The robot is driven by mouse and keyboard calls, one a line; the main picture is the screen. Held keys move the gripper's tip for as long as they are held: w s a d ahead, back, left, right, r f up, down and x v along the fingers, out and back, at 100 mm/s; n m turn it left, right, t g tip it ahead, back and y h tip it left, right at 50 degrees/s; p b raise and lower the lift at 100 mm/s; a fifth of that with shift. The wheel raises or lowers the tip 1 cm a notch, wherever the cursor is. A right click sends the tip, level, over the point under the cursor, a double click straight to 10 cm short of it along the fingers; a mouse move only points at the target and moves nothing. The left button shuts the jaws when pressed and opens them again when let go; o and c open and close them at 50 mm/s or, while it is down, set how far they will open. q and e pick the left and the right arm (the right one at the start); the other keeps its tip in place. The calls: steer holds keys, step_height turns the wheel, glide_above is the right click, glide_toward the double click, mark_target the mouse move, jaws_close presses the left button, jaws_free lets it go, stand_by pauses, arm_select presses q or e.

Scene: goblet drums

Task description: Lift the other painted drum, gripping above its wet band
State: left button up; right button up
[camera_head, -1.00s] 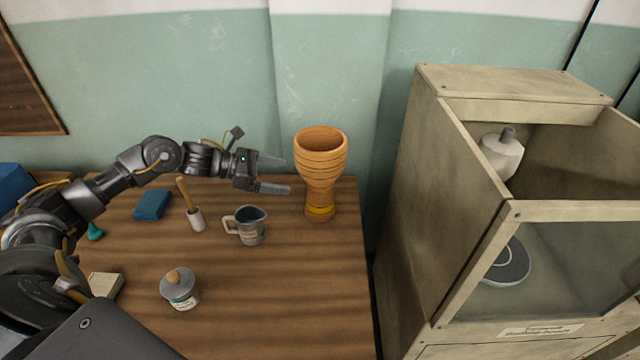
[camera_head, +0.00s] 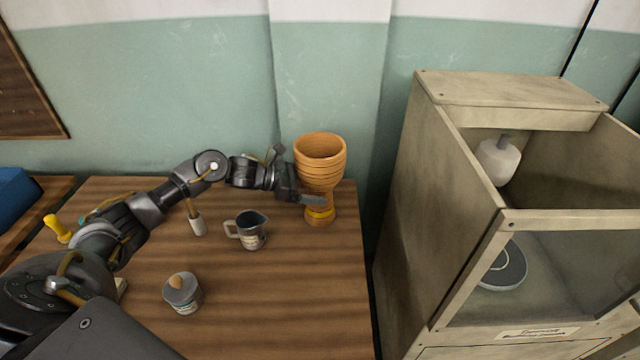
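The orange-brown goblet drum (camera_head: 320,160) stands upright near the back right corner of the wooden table. A yellow band (camera_head: 320,213) runs around its narrow lower part. My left gripper (camera_head: 312,196) has come in from the left and is at the drum's narrow part, just above the yellow band. One finger shows in front of the drum; the other is hidden, so I cannot tell whether the fingers touch or squeeze it. My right gripper is not in view.
A wooden booth (camera_head: 455,200) with a clear front, holding a grey disc (camera_head: 503,268), stands to the right. The table's front right is clear.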

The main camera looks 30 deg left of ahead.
arm_select(q)
steer(key=c, duration=1.5)
steer(key=shift+o, duration=0.2)
steer(key=shift+r, duration=0.1)
